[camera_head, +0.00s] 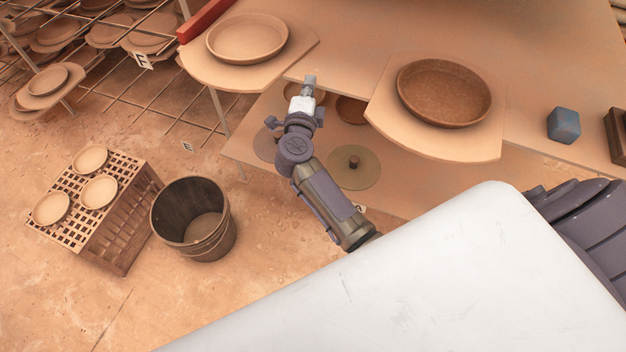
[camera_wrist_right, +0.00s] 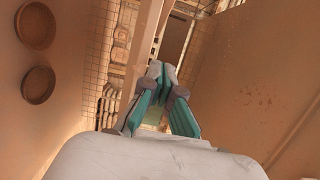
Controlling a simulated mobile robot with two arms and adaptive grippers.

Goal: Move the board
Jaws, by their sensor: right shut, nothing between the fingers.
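Two pale boards lie at the front of the table. The right board (camera_head: 485,140) carries a dark brown bowl (camera_head: 444,92) and its rounded end sticks out past the table's front edge. The left board (camera_head: 297,55) carries a lighter bowl (camera_head: 247,38) and also overhangs. The frames do not show which one the task means. My right gripper (camera_head: 309,80) is shut and empty, between the two boards by the table's edge, touching neither as far as I can tell. Its fingertips (camera_wrist_right: 162,68) meet in the right wrist view. My left gripper is not in view.
A lower shelf (camera_head: 270,115) holds a round disc (camera_head: 353,168). A blue-grey block (camera_head: 563,125) stands on the table at right. On the floor are a wooden bucket (camera_head: 222,238) and a crate (camera_head: 120,240) with small bowls. Racks (camera_head: 120,85) fill the upper left.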

